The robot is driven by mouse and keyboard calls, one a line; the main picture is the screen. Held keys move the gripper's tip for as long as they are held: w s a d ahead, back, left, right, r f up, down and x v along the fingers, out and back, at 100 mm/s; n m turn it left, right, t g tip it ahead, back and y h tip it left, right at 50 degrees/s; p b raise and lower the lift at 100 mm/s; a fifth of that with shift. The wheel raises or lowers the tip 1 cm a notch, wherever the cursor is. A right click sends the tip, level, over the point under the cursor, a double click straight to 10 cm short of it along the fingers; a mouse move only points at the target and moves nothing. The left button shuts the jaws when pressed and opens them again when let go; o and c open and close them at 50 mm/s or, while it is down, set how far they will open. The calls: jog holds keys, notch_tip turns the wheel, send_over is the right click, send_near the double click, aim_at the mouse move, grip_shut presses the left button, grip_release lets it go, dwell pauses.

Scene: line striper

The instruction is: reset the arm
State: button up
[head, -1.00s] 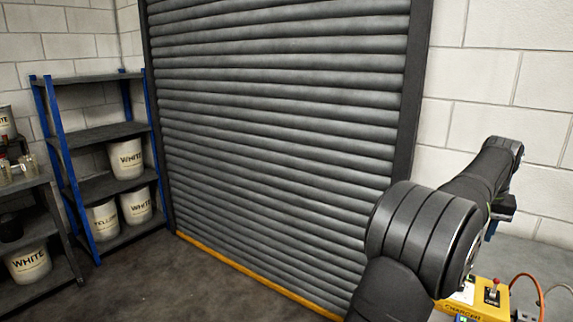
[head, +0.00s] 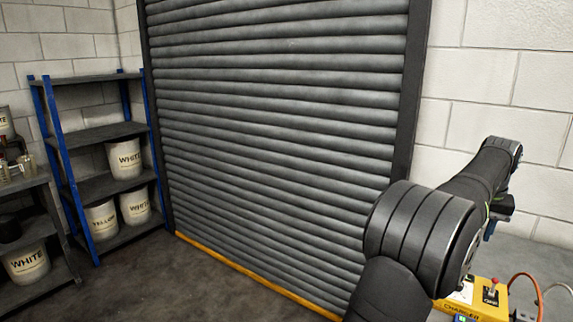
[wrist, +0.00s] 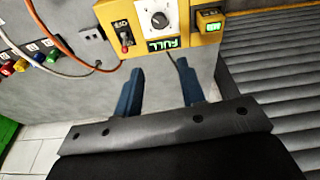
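My arm reaches in from the lower right of the head view, bent at a large black joint. My gripper (wrist: 158,92) shows in the wrist view as two blue fingers set well apart, with nothing between them. The fingers point toward a grey surface below a yellow charger box. In the head view the gripper end is mostly hidden behind my own arm.
The yellow charger (head: 474,302), with a switch, a dial and a lit "FULL" display, also shows in the wrist view (wrist: 160,22). Orange and white cables (wrist: 62,42) hang beside it. A roller shutter (head: 280,130) stands ahead. Shelves (head: 100,135) with paint buckets are at left.

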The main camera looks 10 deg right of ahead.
jog(key=s+a+f+m+t+h, duration=0.1)
jog(key=s+a+f+m+h, duration=0.3)
jog(key=s+m+h, duration=0.3)
jog(key=shift+n, duration=0.5)
jog(key=shift+s+d+f, duration=0.1)
jog(key=shift+d+f, duration=0.7)
jog(key=shift+f, duration=0.2)
jog(key=shift+d+f, duration=0.75)
jog(key=shift+f, duration=0.2)
dwell(0.3)
